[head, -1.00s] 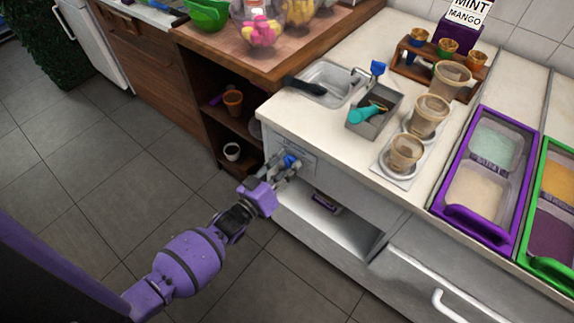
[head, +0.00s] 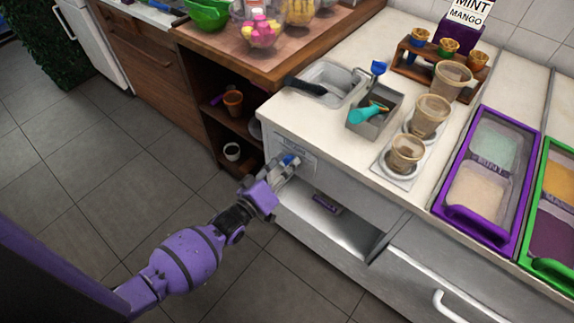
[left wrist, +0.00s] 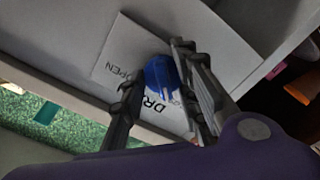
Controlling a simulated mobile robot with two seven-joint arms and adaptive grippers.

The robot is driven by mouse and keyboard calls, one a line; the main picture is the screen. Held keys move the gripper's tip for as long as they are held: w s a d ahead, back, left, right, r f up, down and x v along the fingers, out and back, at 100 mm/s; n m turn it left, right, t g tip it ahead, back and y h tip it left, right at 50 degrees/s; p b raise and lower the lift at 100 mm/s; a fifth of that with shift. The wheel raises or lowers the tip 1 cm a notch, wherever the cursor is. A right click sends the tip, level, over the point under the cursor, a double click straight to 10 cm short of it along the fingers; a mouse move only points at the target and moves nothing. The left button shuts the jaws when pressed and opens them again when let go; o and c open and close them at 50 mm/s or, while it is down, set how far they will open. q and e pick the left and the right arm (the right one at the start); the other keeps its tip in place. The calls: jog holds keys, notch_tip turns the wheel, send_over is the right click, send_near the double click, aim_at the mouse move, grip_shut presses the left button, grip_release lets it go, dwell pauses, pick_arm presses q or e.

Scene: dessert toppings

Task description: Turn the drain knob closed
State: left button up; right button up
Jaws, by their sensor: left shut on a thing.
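The drain knob is blue and sits on a pale label plate on the front of the white counter. In the left wrist view the knob (left wrist: 160,76) lies between my fingers. The plate (left wrist: 125,48) carries the words OPEN and, partly covered, DRAIN. In the head view the knob (head: 289,159) shows as a small blue patch, mostly hidden by my fingers. My left gripper (head: 286,167) is shut on the knob, with one finger on each side. My right gripper is not in view.
An open shelf (head: 335,225) lies below the knob. On the counter (head: 345,120) above stand a sink (head: 340,76), a metal holder with a teal scoop (head: 366,113) and several cups. The floor (head: 95,200) left of my arm is clear.

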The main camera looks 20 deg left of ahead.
pick_arm(q)
jog(key=shift+d+r, duration=0.15)
jog(key=shift+d, duration=0.1)
jog(key=o, duration=1)
jog(key=shift+a, duration=0.15)
jog(key=v, duration=1.2)
